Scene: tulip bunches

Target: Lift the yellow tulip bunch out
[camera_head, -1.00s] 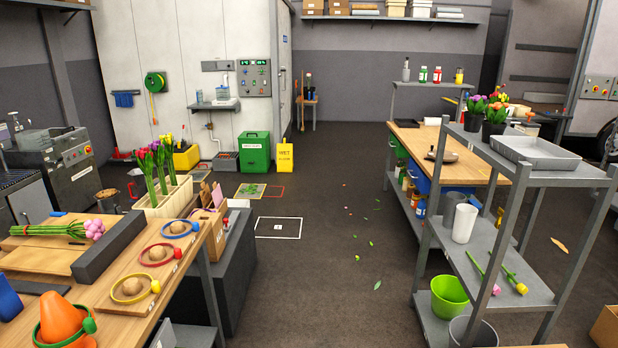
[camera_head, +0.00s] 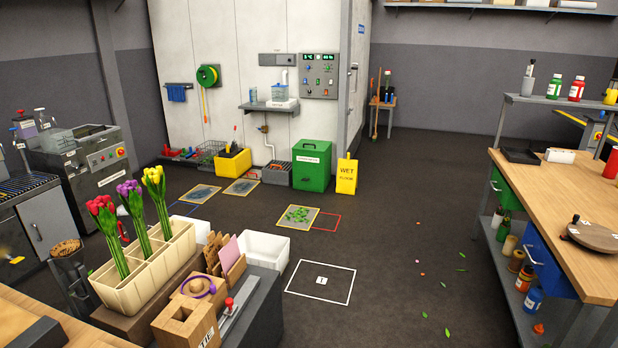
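The yellow tulip bunch (camera_head: 155,199) stands upright with green stems in the rear right compartment of a cream divided box (camera_head: 147,284). The purple tulip bunch (camera_head: 133,215) stands in the middle compartment, and the red tulip bunch (camera_head: 108,233) in the front left one. The box stands at the left, beyond the wooden table's edge. Neither of my grippers shows in the head view.
Right of the box are a wooden block holder (camera_head: 187,325), a purple ring (camera_head: 199,286), a card rack (camera_head: 226,258) and a white bin (camera_head: 264,252). A wooden workbench (camera_head: 562,225) stands at the right. The floor between is mostly clear, with a white marked square (camera_head: 320,281).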

